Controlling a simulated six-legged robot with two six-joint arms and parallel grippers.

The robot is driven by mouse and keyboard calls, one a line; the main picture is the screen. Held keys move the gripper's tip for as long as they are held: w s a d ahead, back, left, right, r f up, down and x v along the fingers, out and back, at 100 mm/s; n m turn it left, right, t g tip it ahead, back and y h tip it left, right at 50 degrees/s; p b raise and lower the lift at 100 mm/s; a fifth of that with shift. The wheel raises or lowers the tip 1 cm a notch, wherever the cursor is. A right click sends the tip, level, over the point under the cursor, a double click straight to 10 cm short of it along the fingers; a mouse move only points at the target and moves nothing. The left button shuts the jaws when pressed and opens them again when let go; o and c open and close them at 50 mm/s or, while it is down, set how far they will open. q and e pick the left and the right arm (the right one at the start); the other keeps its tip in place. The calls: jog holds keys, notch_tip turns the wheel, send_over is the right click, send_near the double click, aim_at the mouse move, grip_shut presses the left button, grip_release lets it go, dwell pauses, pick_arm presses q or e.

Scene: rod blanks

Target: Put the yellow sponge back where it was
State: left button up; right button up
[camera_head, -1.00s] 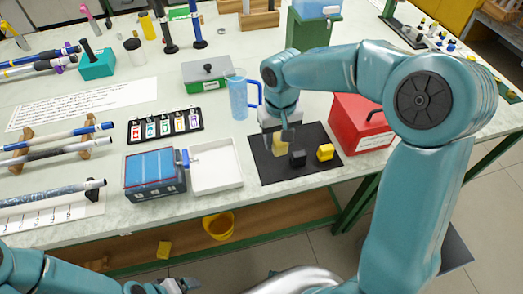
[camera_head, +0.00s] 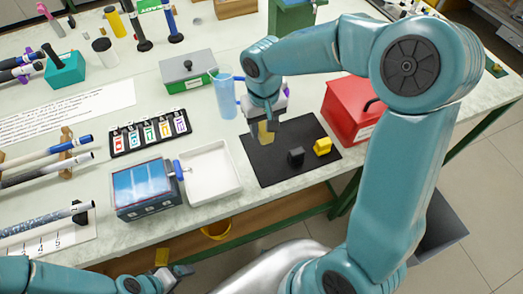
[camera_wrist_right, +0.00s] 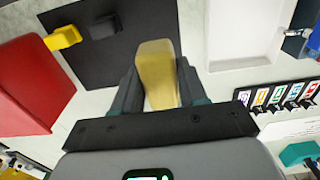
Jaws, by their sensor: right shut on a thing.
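The yellow sponge, a pale yellow block (camera_head: 266,132), is held between the fingers of my right gripper (camera_head: 267,122) over the far left part of the black mat (camera_head: 270,172). In the right wrist view the sponge (camera_wrist_right: 157,72) stands out between the two dark fingers, with its lower part hidden by the gripper. I cannot tell how high it is above the mat. My left gripper (camera_head: 180,274) shows small at the bottom edge, low in front of the table; its finger gap is unclear.
On the mat lie a black block (camera_head: 296,158) and a brighter yellow block (camera_head: 322,146). A red box (camera_head: 352,112) stands to the right, a blue mug (camera_head: 226,98) behind left, a white tray (camera_head: 212,174) to the left. The mat's front left is bare.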

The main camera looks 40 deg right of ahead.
aim_at(263, 159)
notch_tip(263, 159, down, 12)
jog(key=shift+f, duration=0.25)
jog(key=shift+f, duration=0.2)
jog(key=o, duration=0.9)
jog(key=shift+o, duration=0.2)
jog(key=shift+r, duration=0.1)
jog(key=shift+r, duration=0.1)
notch_tip(263, 159, up, 12)
jog(key=shift+r, duration=0.1)
